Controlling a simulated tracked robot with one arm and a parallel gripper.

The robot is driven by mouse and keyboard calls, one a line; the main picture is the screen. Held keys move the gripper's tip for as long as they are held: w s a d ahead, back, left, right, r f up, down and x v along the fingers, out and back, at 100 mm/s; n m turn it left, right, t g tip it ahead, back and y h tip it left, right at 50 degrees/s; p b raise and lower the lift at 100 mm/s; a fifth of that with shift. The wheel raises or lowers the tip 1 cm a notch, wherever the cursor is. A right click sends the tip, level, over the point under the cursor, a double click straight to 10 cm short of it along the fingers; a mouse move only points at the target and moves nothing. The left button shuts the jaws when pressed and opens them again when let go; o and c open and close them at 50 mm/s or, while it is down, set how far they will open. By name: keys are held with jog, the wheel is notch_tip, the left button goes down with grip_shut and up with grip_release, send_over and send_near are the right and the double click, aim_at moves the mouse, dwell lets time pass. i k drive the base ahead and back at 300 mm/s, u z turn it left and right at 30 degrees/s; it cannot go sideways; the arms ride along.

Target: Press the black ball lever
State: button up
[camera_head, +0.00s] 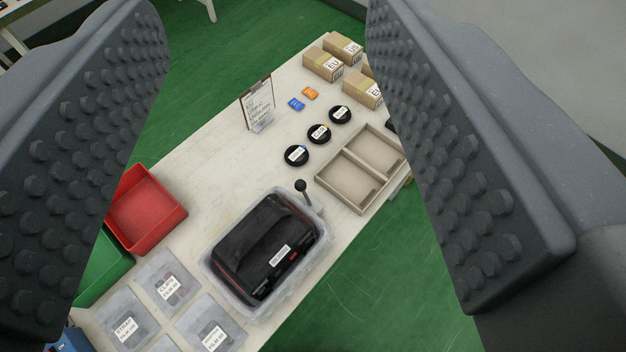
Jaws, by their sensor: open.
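The black ball lever (301,186) is a small black ball on a thin stem. It stands on the white table, just beyond the top right corner of a clear bin holding a black case. My gripper (310,200) is open, with its two large studded grey fingers at the left and right of the camera view. The lever shows in the gap between the fingers, well away from them and below. Nothing is between the fingers.
The clear bin (312,291) with the black case (265,248) sits beside the lever. A beige divided tray (345,185), several black discs, a sign stand (257,102), cardboard boxes (323,64) and a red bin (146,208) also stand on the table (225,175). Green floor (345,300) surrounds it.

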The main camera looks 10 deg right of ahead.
aim_at(300, 185)
jog(key=u, duration=0.05)
jog(key=k, duration=0.5)
jog(key=z, duration=0.35)
jog(key=i, duration=1.35)
jog(key=u, duration=0.05)
